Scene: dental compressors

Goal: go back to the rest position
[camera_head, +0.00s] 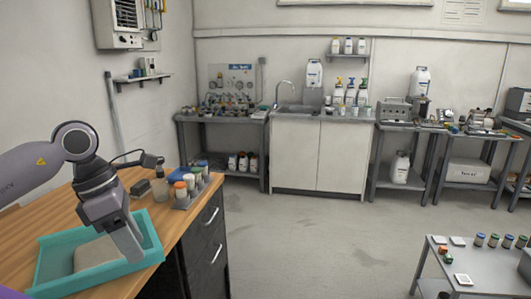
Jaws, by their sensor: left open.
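My left arm comes in from the left over the wooden cabinet top (62,207). My left gripper (128,247) points down over the right part of a teal tray (152,226) and is open. A pale grey flat item (96,254) lies in the tray, to the left of the gripper. I cannot tell whether the fingers touch the tray. My right gripper is not in view.
A low metal table (482,268) stands at the lower right. The floor (320,235) between is clear.

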